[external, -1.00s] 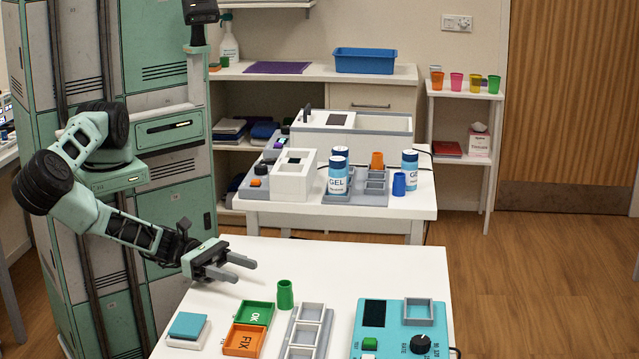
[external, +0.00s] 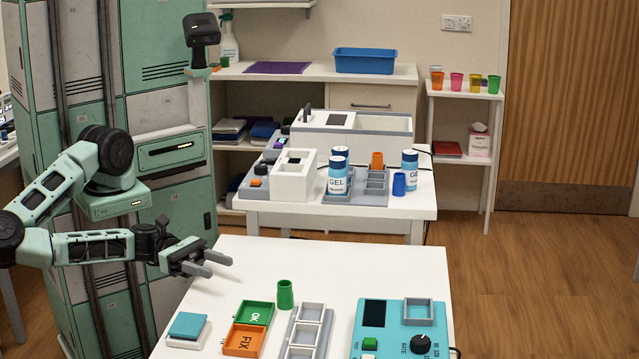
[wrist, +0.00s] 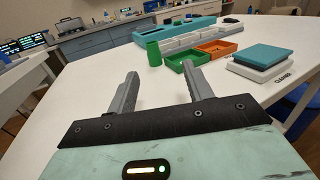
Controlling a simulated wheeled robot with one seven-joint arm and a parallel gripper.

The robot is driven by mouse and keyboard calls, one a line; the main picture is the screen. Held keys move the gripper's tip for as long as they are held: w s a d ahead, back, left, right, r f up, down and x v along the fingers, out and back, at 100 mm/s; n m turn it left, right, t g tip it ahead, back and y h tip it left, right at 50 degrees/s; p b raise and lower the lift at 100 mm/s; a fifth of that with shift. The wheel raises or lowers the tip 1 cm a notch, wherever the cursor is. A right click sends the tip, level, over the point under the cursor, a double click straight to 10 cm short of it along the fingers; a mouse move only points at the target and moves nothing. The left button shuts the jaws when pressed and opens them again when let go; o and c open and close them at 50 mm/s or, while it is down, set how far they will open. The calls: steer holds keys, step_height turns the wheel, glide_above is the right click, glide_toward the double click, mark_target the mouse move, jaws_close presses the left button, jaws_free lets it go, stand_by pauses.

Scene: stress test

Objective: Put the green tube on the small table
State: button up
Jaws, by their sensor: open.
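The green tube (external: 285,294) stands upright on the near white table (external: 330,262), just behind the green OK tray. In the wrist view the tube (wrist: 153,53) stands ahead of my gripper, a little beyond the gap between the fingers. My gripper (external: 212,264) is open and empty, above the table's left part, left of the tube and apart from it. In the wrist view its two fingers (wrist: 160,92) are spread. Which table is the small table is not marked.
A green tray (external: 255,313), an orange FIX tray (external: 243,341), a grey rack (external: 307,330) and a teal device (external: 403,325) crowd the table's front. A teal-topped block (external: 187,328) is at front left. Behind stand another white table (external: 410,205) and a white shelf stand (external: 462,92) with coloured cups.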

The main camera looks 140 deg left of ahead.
mark_target(285, 284)
steer(key=shift+s+a+f+g, duration=0.15)
steer(key=shift+a+f+g, duration=0.05)
steer(key=shift+a+g, duration=0.1)
steer(key=shift+a+f+b, duration=0.1)
steer(key=shift+f+b, duration=0.1)
steer(key=shift+b, duration=0.3)
steer(key=shift+w+a+f+b, duration=0.1)
steer(key=shift+w+f+b, duration=0.1)
steer(key=shift+w+b, duration=0.35)
steer(key=b, duration=0.2)
steer(key=shift+w+a+b, duration=0.25)
steer(key=shift+w+b, duration=0.05)
steer(key=shift+w, duration=0.05)
steer(key=x, duration=0.3)
steer(key=b+x, duration=0.1)
steer(key=x, duration=0.2)
steer(key=r+x, duration=0.1)
steer(key=x, duration=0.3)
steer(key=shift+a, duration=0.1)
steer(key=shift+a+x, duration=0.15)
steer(key=shift+x, duration=1.2)
steer(key=shift+a+x, duration=0.15)
steer(key=shift+x, duration=1.15)
steer(key=shift+s+r, duration=0.15)
steer(key=shift+r, duration=0.1)
steer(key=c, duration=1.1)
